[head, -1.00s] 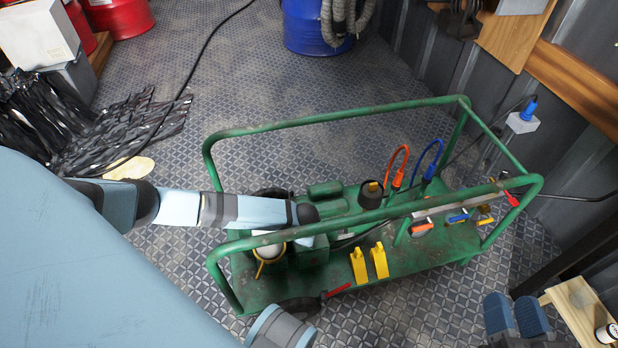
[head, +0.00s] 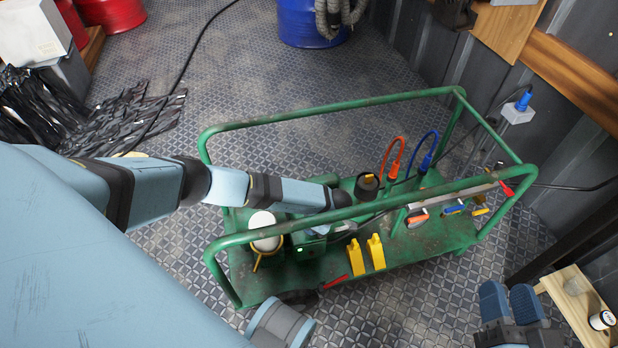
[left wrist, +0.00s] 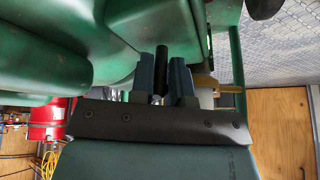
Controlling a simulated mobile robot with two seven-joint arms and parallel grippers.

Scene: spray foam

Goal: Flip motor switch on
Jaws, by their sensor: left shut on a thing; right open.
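The green motor unit (head: 315,248) sits on the green cart, inside its tube frame. In the left wrist view my left gripper (left wrist: 168,68) is shut on a slim black lever (left wrist: 161,55) against the green housing. I take this lever for the motor switch. A small bright green spot (head: 299,250) shows on the unit. My right gripper (head: 510,298) is open and empty at the lower right, away from the cart.
The green tube frame (head: 320,108) surrounds the cart. Two yellow blocks (head: 366,255), a white round part (head: 265,231) and orange and blue hoses (head: 408,160) are on it. A wooden stand (head: 575,300) is near my right gripper.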

